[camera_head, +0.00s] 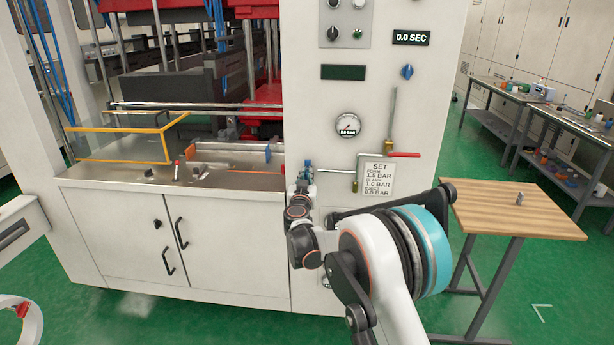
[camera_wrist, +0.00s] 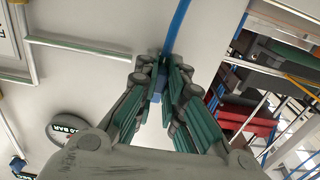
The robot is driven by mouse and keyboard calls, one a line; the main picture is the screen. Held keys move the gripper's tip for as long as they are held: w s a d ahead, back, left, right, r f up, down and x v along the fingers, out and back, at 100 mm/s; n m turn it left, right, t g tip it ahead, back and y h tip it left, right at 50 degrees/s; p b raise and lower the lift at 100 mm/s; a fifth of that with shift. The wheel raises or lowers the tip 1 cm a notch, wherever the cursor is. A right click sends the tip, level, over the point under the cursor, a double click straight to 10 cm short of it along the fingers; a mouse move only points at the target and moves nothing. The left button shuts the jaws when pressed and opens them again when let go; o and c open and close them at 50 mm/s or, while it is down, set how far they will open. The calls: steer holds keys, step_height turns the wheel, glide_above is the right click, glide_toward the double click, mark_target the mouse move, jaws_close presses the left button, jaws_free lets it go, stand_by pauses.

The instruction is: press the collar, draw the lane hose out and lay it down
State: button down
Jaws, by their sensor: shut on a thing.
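My gripper (camera_wrist: 165,68) is shut on the blue lane hose (camera_wrist: 179,22), close against the white machine front. In the wrist view the hose runs from between the fingertips up to the top edge, and a bit of blue (camera_wrist: 157,88) shows between the fingers. The fingers hide the collar and the hose end, so I cannot tell whether the hose is seated in its fitting. In the head view my gripper (camera_head: 305,172) is small and mostly hidden by its own wrist, just left of the pipe with the red-handled valve (camera_head: 403,155).
The machine panel carries a pressure gauge (camera_head: 347,126) and a SET sign (camera_head: 378,178) close to my gripper. The open forming bay with a yellow frame (camera_head: 123,131) lies to the left. A wooden table (camera_head: 490,212) with a small grey part (camera_head: 520,198) stands to the right.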

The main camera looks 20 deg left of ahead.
mark_target(306, 178)
stand_by(0.6)
steer(key=shift+v, duration=2.55)
